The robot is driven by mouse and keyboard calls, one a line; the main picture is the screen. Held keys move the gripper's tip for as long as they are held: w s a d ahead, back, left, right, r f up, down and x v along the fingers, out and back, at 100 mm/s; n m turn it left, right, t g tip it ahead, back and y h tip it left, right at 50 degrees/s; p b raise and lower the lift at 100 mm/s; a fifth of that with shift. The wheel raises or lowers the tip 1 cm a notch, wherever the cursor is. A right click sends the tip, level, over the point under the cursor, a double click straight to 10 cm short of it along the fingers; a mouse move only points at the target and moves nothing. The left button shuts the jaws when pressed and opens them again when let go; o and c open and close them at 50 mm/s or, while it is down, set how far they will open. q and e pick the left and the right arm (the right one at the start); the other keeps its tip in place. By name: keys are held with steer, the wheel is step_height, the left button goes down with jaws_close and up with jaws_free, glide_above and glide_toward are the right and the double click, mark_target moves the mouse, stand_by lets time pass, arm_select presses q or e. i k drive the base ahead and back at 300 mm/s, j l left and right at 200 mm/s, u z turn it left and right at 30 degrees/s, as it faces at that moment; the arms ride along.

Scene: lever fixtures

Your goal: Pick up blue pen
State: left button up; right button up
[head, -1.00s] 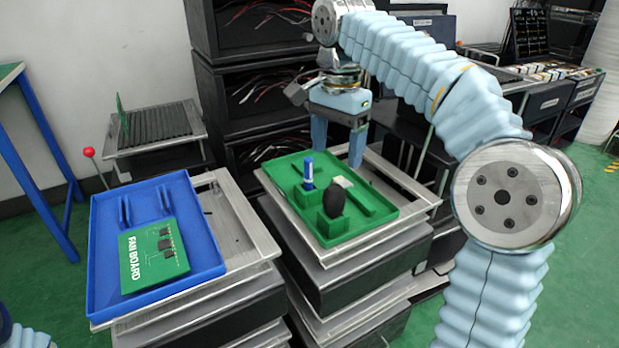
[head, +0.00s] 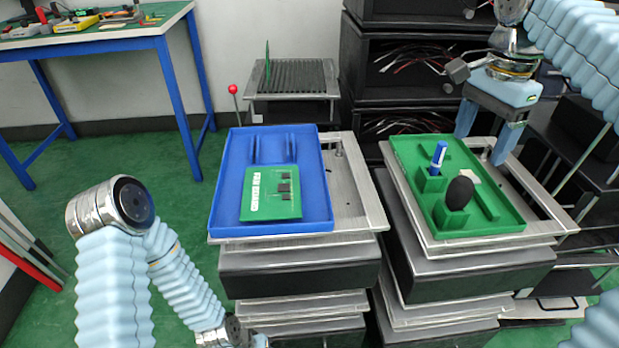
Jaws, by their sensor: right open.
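The blue pen (head: 438,157) stands upright, slightly tilted, in a green holder block in the green tray (head: 511,222) at the right. My right gripper (head: 484,147) is over the back right part of this tray, fingers pointing down. It is open and empty, behind and to the right of the pen, apart from it. My left arm comes up at the lower left; its gripper does not show.
A black oval object (head: 460,192) stands in a holder in front of the pen, with a whitish piece (head: 470,177) nearby. A blue tray (head: 322,192) holds a green circuit board (head: 271,194). A red-knobbed lever (head: 233,89) and ridged rack (head: 296,78) stand behind.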

mark_target(437, 160)
steer(key=l+u, duration=0.4)
steer(key=l, duration=0.15)
steer(key=k+l+u, duration=0.1)
steer(key=l+u, duration=0.3)
steer(key=k+l+u, duration=0.15)
steer(key=l+u, duration=0.25)
steer(key=l, duration=0.2)
